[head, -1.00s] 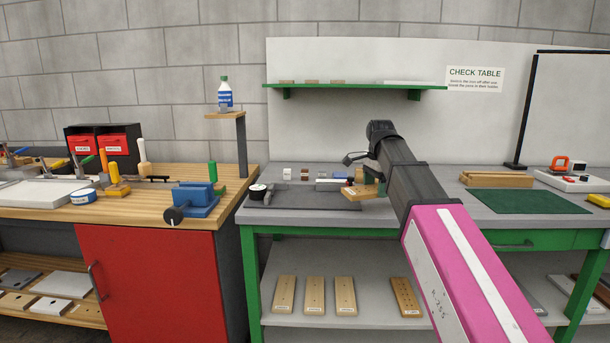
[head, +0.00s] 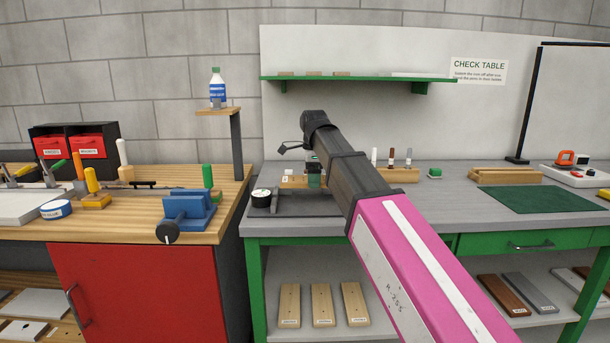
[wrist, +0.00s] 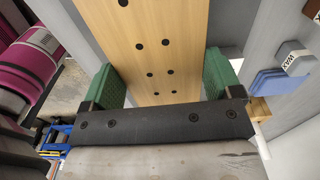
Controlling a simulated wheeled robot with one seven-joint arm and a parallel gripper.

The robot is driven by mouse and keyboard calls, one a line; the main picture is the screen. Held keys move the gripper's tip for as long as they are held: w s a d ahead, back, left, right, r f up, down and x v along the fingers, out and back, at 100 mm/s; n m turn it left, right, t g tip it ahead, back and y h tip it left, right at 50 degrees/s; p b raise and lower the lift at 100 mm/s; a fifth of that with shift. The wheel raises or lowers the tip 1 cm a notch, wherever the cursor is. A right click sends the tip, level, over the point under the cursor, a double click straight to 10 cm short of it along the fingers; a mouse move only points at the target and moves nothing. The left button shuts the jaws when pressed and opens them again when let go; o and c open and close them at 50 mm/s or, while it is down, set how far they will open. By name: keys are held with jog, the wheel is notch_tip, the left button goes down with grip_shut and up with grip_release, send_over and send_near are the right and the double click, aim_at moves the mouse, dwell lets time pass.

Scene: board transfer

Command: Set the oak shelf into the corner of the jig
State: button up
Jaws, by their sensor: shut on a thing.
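The oak shelf, a pale wood board with dark holes, fills the upper middle of the wrist view (wrist: 150,30). My gripper (wrist: 165,82) is shut on it, with a green pad against each long side. In the head view my gripper (head: 314,178) is over the left part of the grey check table, and a piece of the board (head: 293,182) shows beside it. A dark grey flat plate (head: 308,207), which may be the jig, lies below on the table. My arm hides part of it, and I cannot tell whether the board touches it.
A wood block with several upright markers (head: 398,175) stands right of my arm. A green mat (head: 535,200) lies farther right. A blue vise (head: 187,215) is on the left bench. A green wall shelf (head: 360,78) hangs behind.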

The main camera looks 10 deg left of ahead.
aim_at(309, 200)
jog(key=shift+f, duration=2.85)
jog(key=shift+s+a, duration=0.1)
jog(key=shift+a, duration=0.5)
jog(key=shift+w+a, duration=0.2)
jog(key=shift+w, duration=0.05)
jog(key=o, duration=0.8)
notch_tip(309, 200, up, 11)
jog(key=shift+f, duration=0.1)
